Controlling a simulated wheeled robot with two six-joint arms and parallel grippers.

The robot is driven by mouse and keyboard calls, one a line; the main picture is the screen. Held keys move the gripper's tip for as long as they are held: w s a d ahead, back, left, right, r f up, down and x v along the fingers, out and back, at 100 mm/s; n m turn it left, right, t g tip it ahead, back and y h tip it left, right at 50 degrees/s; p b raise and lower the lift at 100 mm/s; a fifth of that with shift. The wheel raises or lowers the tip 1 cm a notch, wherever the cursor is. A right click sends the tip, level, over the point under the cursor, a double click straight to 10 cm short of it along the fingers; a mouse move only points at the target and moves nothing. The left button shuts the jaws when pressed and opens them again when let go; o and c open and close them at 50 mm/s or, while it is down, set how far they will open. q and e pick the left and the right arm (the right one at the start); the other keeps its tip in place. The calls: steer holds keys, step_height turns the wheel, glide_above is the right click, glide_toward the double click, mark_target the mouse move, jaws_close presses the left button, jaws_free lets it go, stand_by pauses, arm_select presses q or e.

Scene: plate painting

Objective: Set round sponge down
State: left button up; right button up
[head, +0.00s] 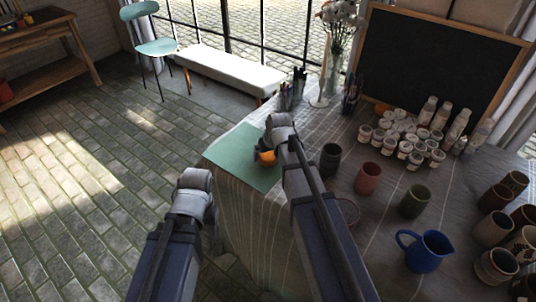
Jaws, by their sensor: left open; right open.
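A small orange round sponge (267,158) lies on the green mat (237,150) at the table's left side, partly hidden by my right arm. My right gripper (262,148) is open right at the sponge, pointing down over the mat; its fingertips are mostly hidden behind the wrist. Whether it touches the sponge cannot be told. My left gripper (209,212) is open and empty, left of the table's edge, with its fingers mostly hidden by the arm.
Dark, red and green cups, a blue jug (424,251) and several brown pots (494,229) stand on the cloth to the right. White paint jars (404,134) and a blackboard (430,62) stand behind. Pen holders and a flower vase (333,70) are at the back.

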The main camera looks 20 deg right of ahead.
steer(key=p+v, duration=1.1)
steer(key=v, duration=0.1)
steer(key=s+a+n+g, duration=0.1)
steer(key=s+a+g, duration=0.1)
steer(key=s+a, duration=0.5)
steer(key=s+a+f+n+g+h, duration=0.1)
steer(key=s+a, duration=0.5)
steer(key=s, duration=0.6)
steer(key=shift+a+n+g+h, duration=0.35)
steer(key=shift+n+g, duration=0.15)
steer(key=shift+g, duration=0.5)
steer(key=shift+s+f, duration=0.1)
steer(key=shift+f, duration=0.05)
